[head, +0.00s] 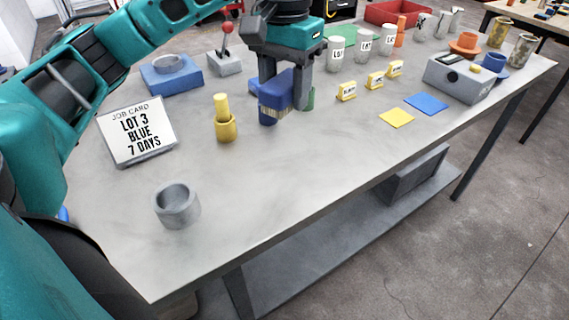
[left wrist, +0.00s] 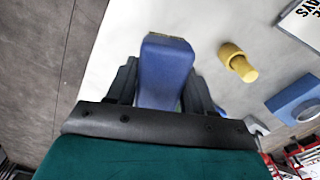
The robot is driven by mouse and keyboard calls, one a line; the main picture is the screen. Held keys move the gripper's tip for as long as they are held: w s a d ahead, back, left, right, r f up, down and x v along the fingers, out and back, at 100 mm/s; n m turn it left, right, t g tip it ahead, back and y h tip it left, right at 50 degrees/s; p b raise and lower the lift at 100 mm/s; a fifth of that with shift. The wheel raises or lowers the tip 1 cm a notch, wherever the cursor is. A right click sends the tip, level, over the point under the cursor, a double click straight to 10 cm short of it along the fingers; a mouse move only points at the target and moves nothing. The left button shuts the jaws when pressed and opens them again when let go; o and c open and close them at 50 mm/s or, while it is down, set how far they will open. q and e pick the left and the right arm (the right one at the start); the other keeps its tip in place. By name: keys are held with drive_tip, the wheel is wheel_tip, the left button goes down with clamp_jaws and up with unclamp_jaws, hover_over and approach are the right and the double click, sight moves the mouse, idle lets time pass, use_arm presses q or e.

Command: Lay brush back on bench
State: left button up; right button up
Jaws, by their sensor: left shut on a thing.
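My left gripper (head: 285,84) points down over the back middle of the bench (head: 270,185). It is shut on a blue brush (head: 279,90), with one finger on each side. In the left wrist view the blue brush (left wrist: 166,70) fills the space between the dark fingers. Part of the brush is hidden by the fingers in the head view. My right gripper is not in view.
A yellow peg in a holder (head: 226,127), a job card (head: 138,132) and a grey cup (head: 177,205) are on the left. Small yellow labelled blocks (head: 347,91) and labelled cups (head: 336,52) stand right of the gripper. The bench front middle is clear.

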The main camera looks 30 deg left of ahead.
sight(284, 170)
use_arm(q)
wheel_tip(284, 170, down, 15)
idle(0.4)
drive_tip(key=shift+f+b, duration=0.25)
drive_tip(key=shift+b, duration=0.1)
drive_tip(key=o, duration=1)
drive_tip(key=shift+r, duration=0.1)
drive_tip(key=shift+r, duration=0.1)
wheel_tip(284, 170, up, 12)
drive_tip(key=shift+r+p, duration=0.1)
drive_tip(key=shift+p, duration=0.25)
